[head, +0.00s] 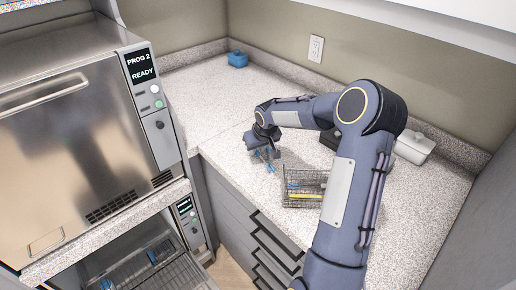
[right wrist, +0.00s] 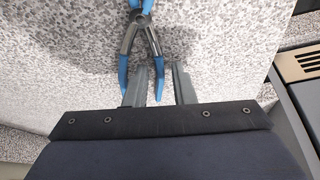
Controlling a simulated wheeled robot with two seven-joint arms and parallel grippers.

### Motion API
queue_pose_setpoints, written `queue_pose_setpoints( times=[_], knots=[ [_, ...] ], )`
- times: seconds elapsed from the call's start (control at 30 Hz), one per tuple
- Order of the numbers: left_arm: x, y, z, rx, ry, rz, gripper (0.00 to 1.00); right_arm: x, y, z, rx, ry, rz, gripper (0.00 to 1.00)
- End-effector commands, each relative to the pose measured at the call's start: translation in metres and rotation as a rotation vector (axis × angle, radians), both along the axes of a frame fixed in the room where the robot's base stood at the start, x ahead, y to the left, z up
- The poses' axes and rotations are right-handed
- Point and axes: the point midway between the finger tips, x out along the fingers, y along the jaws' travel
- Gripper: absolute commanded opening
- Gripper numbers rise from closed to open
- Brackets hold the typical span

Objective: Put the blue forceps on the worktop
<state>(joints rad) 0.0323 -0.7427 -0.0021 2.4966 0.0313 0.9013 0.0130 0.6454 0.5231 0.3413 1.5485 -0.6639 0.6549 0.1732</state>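The blue forceps (head: 267,158) are at the speckled worktop (head: 205,95), just below my right gripper (head: 262,142) in the head view. In the right wrist view the forceps (right wrist: 140,40) show blue ends and a dark metal middle. My right gripper's two fingers (right wrist: 160,85) stand apart there. One blue leg of the forceps reaches down between them, and the other passes by the left finger. I cannot tell whether any finger touches the forceps. The forceps look to be lying on the worktop, with a shadow beside them. My left gripper is not in view.
A wire basket (head: 305,201) with blue and yellow items stands on the worktop right of the forceps. A blue box (head: 238,59) sits in the back corner, and a white object (head: 414,147) lies at right. Autoclaves (head: 80,140) stand at left. The worktop's back-left part is clear.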

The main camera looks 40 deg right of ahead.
Motion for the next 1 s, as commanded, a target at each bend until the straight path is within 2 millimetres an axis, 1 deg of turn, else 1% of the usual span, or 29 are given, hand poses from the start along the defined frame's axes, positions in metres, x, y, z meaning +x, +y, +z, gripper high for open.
queue_pose_setpoints(
  times=[0.3,0.37,0.47,0.57,0.8,0.9,1.0],
  knots=[
    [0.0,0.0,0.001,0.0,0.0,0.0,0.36,0.0,0.0,0.001,0.0,0.0,0.0,0.29],
    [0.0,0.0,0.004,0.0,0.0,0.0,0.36,0.0,0.0,0.004,0.0,0.0,-0.001,0.29],
    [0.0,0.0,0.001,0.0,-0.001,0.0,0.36,-0.003,0.0,0.012,-0.002,-0.001,-0.002,0.29],
    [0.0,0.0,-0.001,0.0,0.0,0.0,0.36,-0.01,0.001,0.029,-0.003,-0.002,-0.001,0.29],
    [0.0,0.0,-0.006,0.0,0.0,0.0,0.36,-0.03,0.005,0.078,-0.003,-0.003,-0.002,0.29],
    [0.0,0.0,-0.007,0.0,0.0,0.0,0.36,-0.037,0.007,0.093,-0.002,-0.003,-0.002,0.29],
    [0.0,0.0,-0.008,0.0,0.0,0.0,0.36,-0.041,0.008,0.105,-0.002,-0.002,-0.002,0.29]
  ],
)
